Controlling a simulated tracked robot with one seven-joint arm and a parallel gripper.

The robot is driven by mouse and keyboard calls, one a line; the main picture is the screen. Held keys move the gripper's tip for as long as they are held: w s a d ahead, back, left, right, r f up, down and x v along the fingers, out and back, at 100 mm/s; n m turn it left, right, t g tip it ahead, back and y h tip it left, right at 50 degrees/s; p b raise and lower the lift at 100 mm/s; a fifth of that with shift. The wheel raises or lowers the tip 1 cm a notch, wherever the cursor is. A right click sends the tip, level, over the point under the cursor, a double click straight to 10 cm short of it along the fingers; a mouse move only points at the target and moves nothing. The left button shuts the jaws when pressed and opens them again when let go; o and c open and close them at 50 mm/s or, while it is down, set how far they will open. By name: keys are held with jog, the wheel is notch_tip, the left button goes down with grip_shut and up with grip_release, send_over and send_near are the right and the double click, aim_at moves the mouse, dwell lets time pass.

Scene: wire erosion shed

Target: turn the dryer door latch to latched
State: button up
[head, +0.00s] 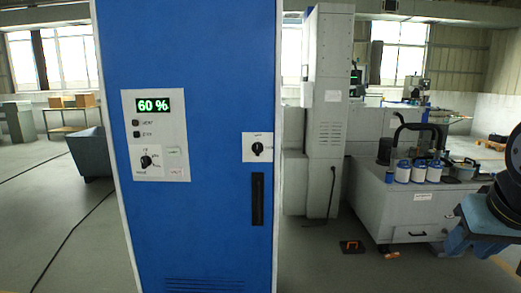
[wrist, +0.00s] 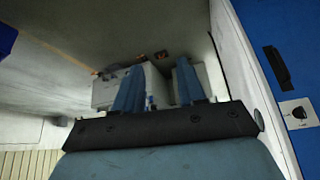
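The dryer is a tall blue cabinet (head: 210,215) near the middle of the head view. Its door latch is a small black knob (head: 258,149) on a white plate at the right of the door, above a black vertical handle (head: 257,200). The plate's labels are too small to read, so I cannot tell the latch's position. In the wrist view the latch knob (wrist: 298,112) and the handle (wrist: 277,68) show at the far right. My gripper (wrist: 160,66) has its two blue fingers apart with nothing held between them. It is well clear of the latch.
A control panel (head: 155,136) on the door's left has a display reading 60 % and a selector knob (head: 147,161). A grey machine cabinet (head: 405,210) with several white canisters stands at the right. A grey bin (head: 90,152) stands at the left. Floor left of the dryer is mostly clear.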

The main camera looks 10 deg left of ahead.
jog(key=w+a+r+n+t+y, duration=0.25)
jog(key=w+a, duration=0.45)
jog(key=w, duration=0.5)
jog(key=t+y, duration=0.3)
jog(key=t, duration=1.1)
send_near(257, 146)
jog(key=shift+g, duration=0.25)
jog(key=x, duration=0.8)
jog(key=shift+w+r, duration=0.2)
jog(key=shift+r, duration=0.2)
jog(key=shift+c, duration=0.3)
